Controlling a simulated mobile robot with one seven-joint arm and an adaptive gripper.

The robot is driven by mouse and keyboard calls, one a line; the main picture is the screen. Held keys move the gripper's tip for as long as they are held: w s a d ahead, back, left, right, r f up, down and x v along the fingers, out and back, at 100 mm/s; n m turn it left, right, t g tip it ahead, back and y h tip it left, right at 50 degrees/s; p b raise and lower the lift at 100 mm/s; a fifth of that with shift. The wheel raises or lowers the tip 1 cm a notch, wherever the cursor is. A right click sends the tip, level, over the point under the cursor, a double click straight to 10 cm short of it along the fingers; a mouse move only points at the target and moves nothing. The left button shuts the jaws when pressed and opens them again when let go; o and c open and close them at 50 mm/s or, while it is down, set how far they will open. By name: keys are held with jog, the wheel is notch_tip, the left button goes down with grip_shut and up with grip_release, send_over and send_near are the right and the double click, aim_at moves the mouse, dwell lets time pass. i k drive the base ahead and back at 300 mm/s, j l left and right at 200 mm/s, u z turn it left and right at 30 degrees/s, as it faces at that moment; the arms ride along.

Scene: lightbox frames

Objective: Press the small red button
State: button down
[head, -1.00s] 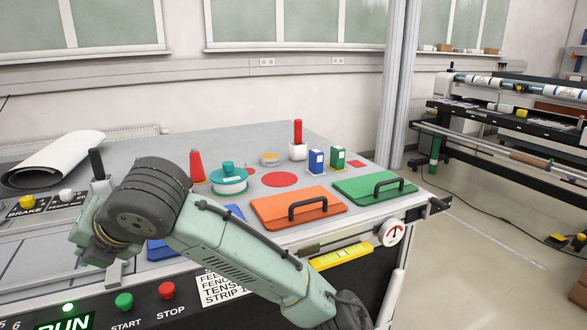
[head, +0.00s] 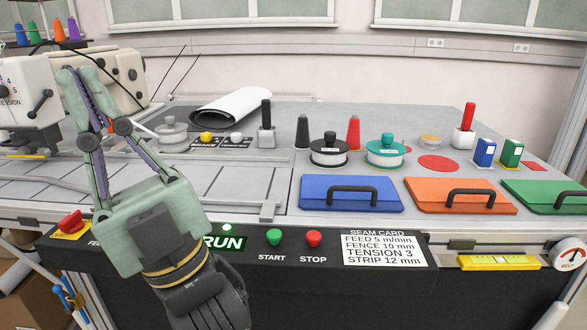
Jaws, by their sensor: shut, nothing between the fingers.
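A small red button (head: 313,239) labelled STOP sits on the dark front panel (head: 380,300) of the bench, just right of a green START button (head: 274,237). A larger red mushroom knob (head: 70,222) on a yellow base is at the panel's left end. My gripper (head: 72,76) is at the left, its fingertips together and empty. It points up in the picture, in front of the sewing machine, well apart from the STOP button. My gripper's body covers part of the panel left of the lit RUN sign (head: 225,243).
Blue (head: 350,204), orange (head: 440,206) and green lids with black handles lie along the bench's front right. A white seam card (head: 379,248) is right of the STOP button. A sewing machine (head: 30,90) stands at the left. The space before the STOP button looks clear.

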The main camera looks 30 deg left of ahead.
aim_at(314, 237)
jog(key=j+u, duration=0.3)
jog(key=u, duration=0.2)
jog(key=j+u, duration=0.25)
jog(key=u, duration=0.25)
